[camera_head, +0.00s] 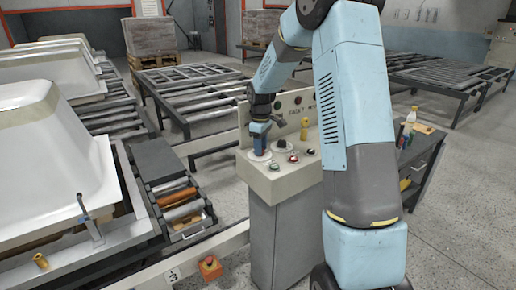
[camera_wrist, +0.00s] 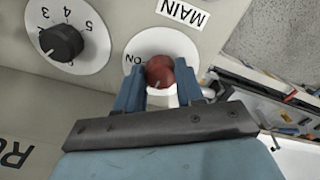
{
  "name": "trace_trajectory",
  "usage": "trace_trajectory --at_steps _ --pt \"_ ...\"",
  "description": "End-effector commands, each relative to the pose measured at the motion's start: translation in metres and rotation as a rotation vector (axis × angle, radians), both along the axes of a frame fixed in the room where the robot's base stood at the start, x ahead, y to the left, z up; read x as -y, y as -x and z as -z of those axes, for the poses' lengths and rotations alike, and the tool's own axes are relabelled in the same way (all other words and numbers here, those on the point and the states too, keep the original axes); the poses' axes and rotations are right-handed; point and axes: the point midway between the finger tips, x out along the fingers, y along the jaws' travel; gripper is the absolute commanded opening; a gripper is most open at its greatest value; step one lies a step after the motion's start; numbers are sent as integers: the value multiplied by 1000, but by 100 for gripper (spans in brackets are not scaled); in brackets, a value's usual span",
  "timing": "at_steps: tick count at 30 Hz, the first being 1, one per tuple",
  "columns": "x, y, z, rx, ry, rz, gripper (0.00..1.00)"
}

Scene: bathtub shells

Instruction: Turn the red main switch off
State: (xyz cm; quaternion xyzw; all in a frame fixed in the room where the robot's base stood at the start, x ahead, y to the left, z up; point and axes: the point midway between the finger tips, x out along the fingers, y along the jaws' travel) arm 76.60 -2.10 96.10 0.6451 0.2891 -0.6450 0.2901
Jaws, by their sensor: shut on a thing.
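The red main switch (camera_wrist: 160,71) is a round red knob on a white disc, below the label MAIN (camera_wrist: 183,12) in the wrist view. The word ON shows on the disc to the left of the knob. My gripper (camera_wrist: 158,80) has its blue fingers on either side of the knob, shut on it. In the head view my gripper (camera_head: 260,147) points down onto the left part of the control console (camera_head: 258,181) and hides the switch there. The knob's pointer direction is hard to tell.
A black numbered dial (camera_wrist: 61,43) sits left of the switch in the wrist view. Red (camera_head: 293,158) and black (camera_head: 310,151) controls and a yellow part (camera_head: 304,124) are close by on the console. A red emergency button (camera_head: 209,264) and bathtub shells (camera_head: 48,145) stand left.

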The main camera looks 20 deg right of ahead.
Motion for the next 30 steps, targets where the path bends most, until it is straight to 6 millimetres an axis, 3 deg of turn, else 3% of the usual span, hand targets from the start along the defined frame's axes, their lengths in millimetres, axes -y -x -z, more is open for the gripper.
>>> trace_trajectory --at_steps 10,26,27,30 --pt "-6 -1 -2 5 -4 -142 7" --pt "-8 0 0 0 -6 -167 7" --pt "-8 0 0 0 -6 -167 39" --pt "-8 0 0 -1 -6 -167 49"
